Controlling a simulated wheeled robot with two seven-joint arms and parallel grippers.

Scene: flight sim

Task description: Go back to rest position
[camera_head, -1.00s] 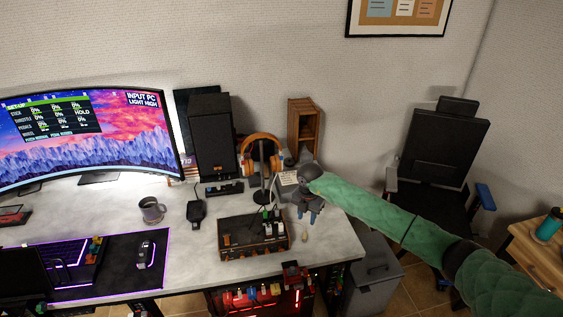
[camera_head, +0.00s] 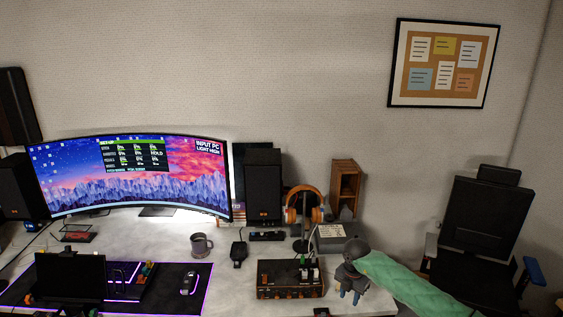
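My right gripper (camera_head: 351,290) is at the end of my green-sleeved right arm, which comes in from the lower right. It points down over the right end of the desk (camera_head: 222,248), to the right of the control box (camera_head: 290,279) with switches and levers. Its fingers are small and dark here, and I cannot tell whether they are open or shut. I see nothing held in it. My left gripper is not in view.
The curved monitor (camera_head: 130,185), a mug (camera_head: 201,245), a speaker (camera_head: 263,188) and orange headphones (camera_head: 304,208) on a stand are on the desk. A black chair (camera_head: 484,222) stands right of the desk, behind my arm.

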